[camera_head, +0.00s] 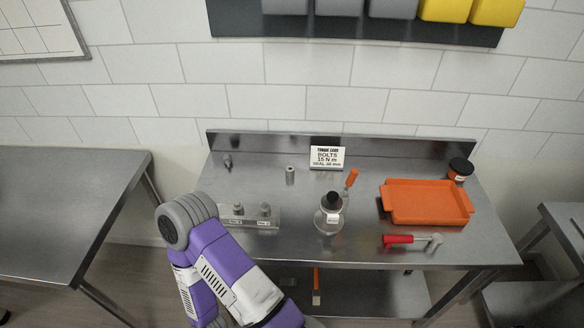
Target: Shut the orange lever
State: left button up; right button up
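A small orange lever (351,178) stands tilted up and to the right on the steel table, just behind and right of a round metal vessel (329,218) with a black top. Its lower end is close to the vessel, and I cannot tell whether they are joined. A purple and white arm of mine reaches in from the bottom, left of the vessel, with its grey joint over the table's left front corner. Neither of my grippers shows in the head view.
An orange tray (427,219), a dark jar with an orange band (459,170) and a red-handled tool (398,240) are on the right. A metal block with knobs (250,224) is left of the vessel. A sign (327,158) stands behind. Another table (65,205) is at left.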

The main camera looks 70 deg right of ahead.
aim_at(352, 178)
jog(key=u, duration=0.15)
jog(key=k, duration=1.15)
jog(key=z, duration=1.2)
